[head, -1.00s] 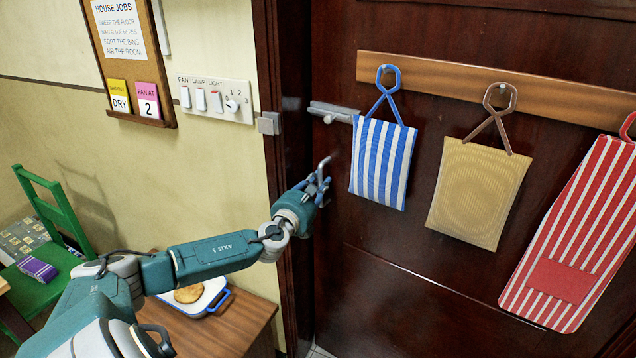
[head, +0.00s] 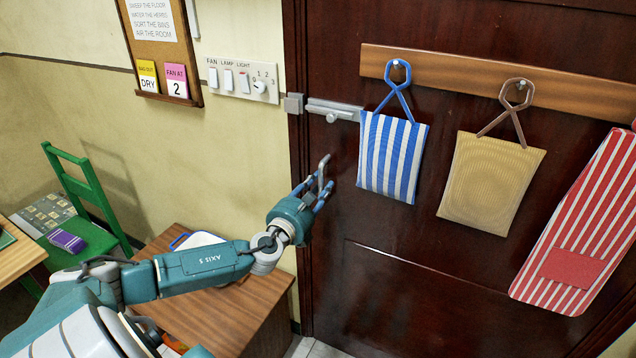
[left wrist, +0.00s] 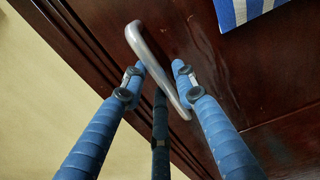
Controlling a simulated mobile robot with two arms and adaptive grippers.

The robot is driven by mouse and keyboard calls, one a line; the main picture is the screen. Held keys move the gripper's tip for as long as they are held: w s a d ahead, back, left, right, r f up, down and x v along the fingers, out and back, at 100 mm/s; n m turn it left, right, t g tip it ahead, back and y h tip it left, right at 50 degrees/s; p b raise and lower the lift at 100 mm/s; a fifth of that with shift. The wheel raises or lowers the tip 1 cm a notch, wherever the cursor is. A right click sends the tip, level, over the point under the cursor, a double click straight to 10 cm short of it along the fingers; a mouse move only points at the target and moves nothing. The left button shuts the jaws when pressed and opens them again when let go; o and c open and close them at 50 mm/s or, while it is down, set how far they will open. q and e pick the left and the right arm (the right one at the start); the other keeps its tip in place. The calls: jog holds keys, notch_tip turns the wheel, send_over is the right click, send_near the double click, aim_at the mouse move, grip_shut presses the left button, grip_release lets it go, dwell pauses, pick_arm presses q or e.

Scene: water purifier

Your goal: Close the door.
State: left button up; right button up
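The dark brown door (head: 400,255) fills the right of the head view and looks flush with its frame. Its silver slide bolt (head: 333,111) lies right beside the small grey keeper (head: 294,103) on the frame. My left gripper (head: 320,183) is at the silver lever handle (head: 325,162). In the left wrist view, the handle (left wrist: 150,55) runs between the spread blue fingers of the gripper (left wrist: 158,72), with a third finger below. The fingers stand apart; I cannot tell whether they touch the handle. My right gripper is not in view.
A wooden cabinet (head: 255,310) with a tray (head: 200,239) stands below my left arm. A green chair (head: 90,195) is at left.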

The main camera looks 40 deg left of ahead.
pick_arm(q)
jog(key=v, duration=1.3)
jog(key=shift+r, duration=0.2)
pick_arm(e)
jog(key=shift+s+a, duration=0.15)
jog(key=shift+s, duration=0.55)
